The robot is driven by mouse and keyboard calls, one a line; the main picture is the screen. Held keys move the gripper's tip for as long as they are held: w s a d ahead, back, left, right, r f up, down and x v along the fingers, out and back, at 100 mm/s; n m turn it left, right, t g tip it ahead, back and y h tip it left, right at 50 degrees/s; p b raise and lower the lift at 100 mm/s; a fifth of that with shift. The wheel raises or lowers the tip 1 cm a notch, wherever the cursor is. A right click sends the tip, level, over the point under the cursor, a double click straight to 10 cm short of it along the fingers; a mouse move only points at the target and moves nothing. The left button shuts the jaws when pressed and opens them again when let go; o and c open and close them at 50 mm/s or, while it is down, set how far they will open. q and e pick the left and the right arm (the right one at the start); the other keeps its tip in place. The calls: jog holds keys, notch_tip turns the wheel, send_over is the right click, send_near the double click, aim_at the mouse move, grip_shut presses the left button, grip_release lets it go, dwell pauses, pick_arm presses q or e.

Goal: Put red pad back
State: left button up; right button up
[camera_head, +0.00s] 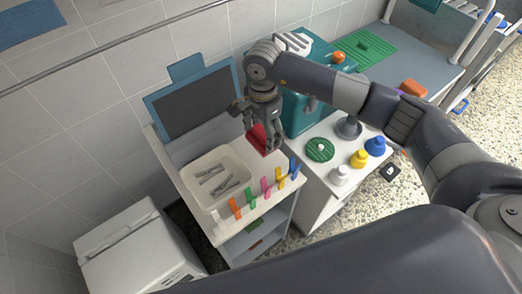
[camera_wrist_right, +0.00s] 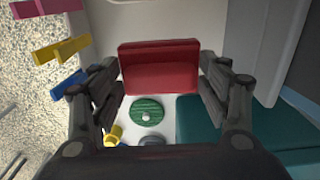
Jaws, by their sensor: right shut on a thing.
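The red pad (camera_head: 257,139) hangs below my right gripper (camera_head: 262,120), above the right side of the white cabinet top in the head view. In the right wrist view the red pad (camera_wrist_right: 160,68) spans between the two fingers of my right gripper (camera_wrist_right: 160,88), which is shut on it. In the head view the gripper hides part of the pad. My left gripper is not in view.
A white tray (camera_head: 239,192) with grey tongs lies left of the pad. Colored clips (camera_head: 251,196) line the cabinet's front edge. A teal box (camera_head: 301,108) stands close right. A green disc (camera_head: 319,150) and colored knobs (camera_head: 359,158) sit on the right counter.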

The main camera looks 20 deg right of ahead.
aim_at(262, 142)
notch_tip(262, 142, down, 4)
jog(key=shift+s+p, duration=0.1)
jog(key=shift+p, duration=0.2)
jog(key=shift+f, duration=0.3)
notch_tip(262, 142, down, 3)
jog(key=shift+a+f+p, duration=0.1)
jog(key=shift+p, duration=0.2)
jog(key=shift+f, duration=0.25)
jog(key=o, duration=0.9)
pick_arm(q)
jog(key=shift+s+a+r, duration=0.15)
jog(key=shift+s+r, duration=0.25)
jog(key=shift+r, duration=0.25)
pick_arm(e)
jog(key=shift+o, duration=0.2)
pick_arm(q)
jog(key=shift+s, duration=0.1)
